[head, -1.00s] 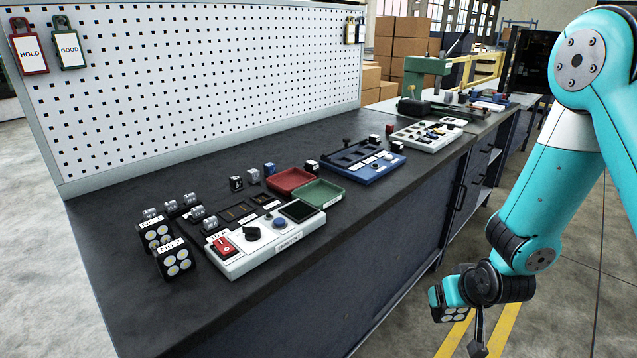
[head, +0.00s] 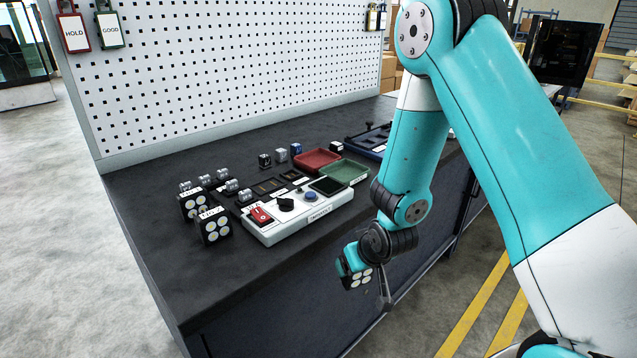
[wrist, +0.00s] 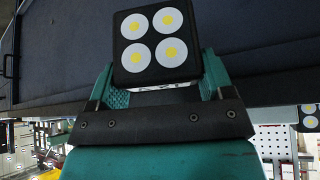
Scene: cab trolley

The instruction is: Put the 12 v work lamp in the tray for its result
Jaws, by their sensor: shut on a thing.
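A black work lamp with four round white-and-yellow lights (wrist: 157,42) is between the two teal fingers of my gripper (head: 354,266). My gripper is shut on it and holds it in the air in front of the bench, clear of the bench top. A label on the lamp's lower edge is too cut off to read. On the bench stand a red tray (head: 316,159) and a green tray (head: 345,171), side by side behind the tester; both look empty. A red HOLD tag (head: 75,33) and a green GOOD tag (head: 109,30) hang on the pegboard.
A white tester (head: 318,216) with a red switch, knob and dark screen stands in front of the trays. Two similar lamps (head: 215,228) stand at its left, with several small metal parts behind them. A blue tray (head: 366,140) lies further right. The bench's front left is bare.

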